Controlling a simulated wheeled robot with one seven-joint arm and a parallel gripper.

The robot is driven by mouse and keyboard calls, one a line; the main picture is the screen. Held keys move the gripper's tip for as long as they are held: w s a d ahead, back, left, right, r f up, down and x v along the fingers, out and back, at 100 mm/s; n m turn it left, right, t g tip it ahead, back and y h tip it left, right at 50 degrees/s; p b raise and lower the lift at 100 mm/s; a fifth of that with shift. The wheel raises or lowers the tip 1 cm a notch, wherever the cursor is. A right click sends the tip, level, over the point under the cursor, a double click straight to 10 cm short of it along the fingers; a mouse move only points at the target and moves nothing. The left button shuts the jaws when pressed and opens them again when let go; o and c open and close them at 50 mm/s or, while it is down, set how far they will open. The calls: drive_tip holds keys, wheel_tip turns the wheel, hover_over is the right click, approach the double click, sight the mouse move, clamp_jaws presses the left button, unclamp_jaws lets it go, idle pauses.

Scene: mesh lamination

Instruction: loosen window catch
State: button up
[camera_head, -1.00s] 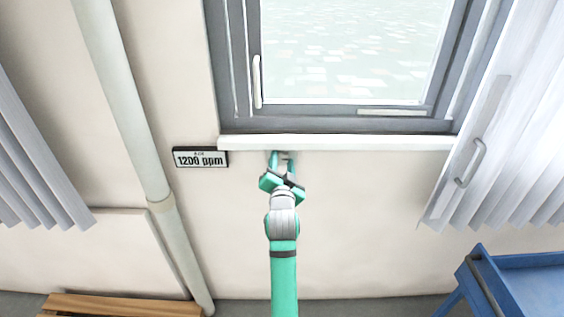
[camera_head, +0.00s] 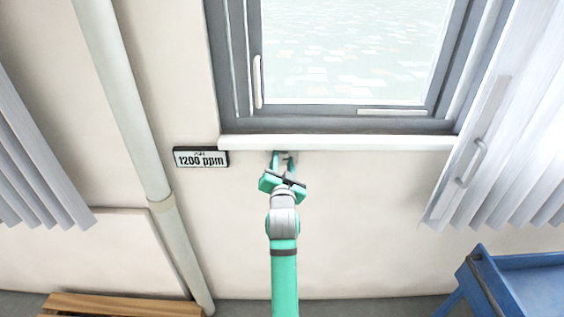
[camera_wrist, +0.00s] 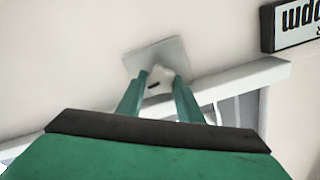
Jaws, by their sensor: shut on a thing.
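The window catch (camera_wrist: 174,51) is a pale square plate with a small whitish knob on the wall just under the sill; in the wrist view it appears turned relative to the sill. In the head view it is small and mostly hidden behind my fingers. My gripper (camera_wrist: 160,77) is shut on the catch's knob, with one green finger on each side of it. In the head view my gripper (camera_head: 283,157) reaches up to the wall just below the sill. The grey-framed window (camera_head: 350,125) is above it.
A white sill (camera_head: 400,143) runs just above the gripper. A "1200 ppm" display (camera_head: 201,157) hangs to the left. A pipe (camera_head: 128,110) stands further left. Pleated blinds (camera_head: 500,150) with a handle and a blue cart (camera_head: 525,280) are at the right. The wall below is clear.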

drive_tip(key=n, duration=1.2)
drive_tip(key=shift+a+n, duration=0.1)
drive_tip(key=shift+n, duration=1.4)
drive_tip(key=o, duration=0.8)
